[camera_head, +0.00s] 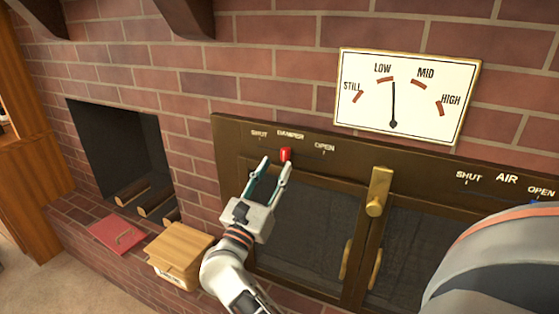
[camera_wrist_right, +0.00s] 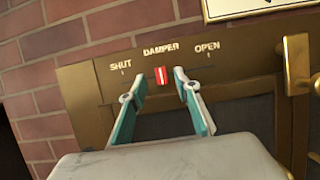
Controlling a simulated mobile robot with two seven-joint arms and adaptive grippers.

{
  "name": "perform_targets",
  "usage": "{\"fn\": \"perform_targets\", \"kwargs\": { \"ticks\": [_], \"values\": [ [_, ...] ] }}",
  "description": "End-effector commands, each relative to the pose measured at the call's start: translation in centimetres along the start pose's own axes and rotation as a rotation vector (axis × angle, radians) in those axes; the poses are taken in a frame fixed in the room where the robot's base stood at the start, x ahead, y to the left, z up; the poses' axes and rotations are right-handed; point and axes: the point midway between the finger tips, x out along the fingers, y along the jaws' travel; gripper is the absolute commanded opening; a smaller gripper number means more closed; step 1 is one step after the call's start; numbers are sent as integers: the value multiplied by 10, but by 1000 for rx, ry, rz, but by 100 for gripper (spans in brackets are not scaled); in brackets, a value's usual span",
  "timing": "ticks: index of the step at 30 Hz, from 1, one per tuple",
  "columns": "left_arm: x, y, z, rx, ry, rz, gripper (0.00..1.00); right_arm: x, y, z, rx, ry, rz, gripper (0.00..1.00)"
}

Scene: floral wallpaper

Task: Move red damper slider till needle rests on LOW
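The red damper slider (camera_head: 285,154) sits under the DAMPER label on the brass stove panel, roughly midway between SHUT and OPEN. It also shows in the right wrist view (camera_wrist_right: 161,76). My right gripper (camera_head: 277,160) is open in front of the panel. In its wrist view the fingertips (camera_wrist_right: 160,76) appear on either side of the slider, with gaps; I cannot tell whether they reach its depth. The white gauge (camera_head: 430,92) on the bricks has STILL, LOW, MID and HIGH marks. Its black needle (camera_head: 393,103) points almost straight up, just right of the LOW mark. My left gripper is out of view.
A brass latch (camera_head: 379,192) stands out between the stove doors. An AIR control with a partly hidden blue piece (camera_head: 535,202) is at right. A wooden box (camera_head: 180,253) and red book-like object (camera_head: 117,235) lie lower left. My arm covers the lower right.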

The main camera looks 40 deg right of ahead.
Motion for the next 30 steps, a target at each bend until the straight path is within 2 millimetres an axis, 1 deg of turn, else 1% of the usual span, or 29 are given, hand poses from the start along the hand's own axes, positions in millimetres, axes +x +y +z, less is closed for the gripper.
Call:
{"fn": "perform_targets", "kwargs": {
  "ticks": [1, 6, 9, 12, 18, 30],
  "values": [
    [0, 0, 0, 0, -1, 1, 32, -12, 1, -1, -1, 4, 3, 32],
    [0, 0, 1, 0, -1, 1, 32, -45, 0, -1, 0, 4, 2, 32],
    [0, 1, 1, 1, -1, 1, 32, -60, 0, -1, 0, 3, 1, 32],
    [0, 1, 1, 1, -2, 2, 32, -70, 0, 0, 1, 2, 1, 32],
    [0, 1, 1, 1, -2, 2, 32, -77, 0, 0, 1, 1, 0, 32],
    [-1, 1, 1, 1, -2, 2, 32, -77, 0, 0, 1, 0, 0, 32]
  ]
}}
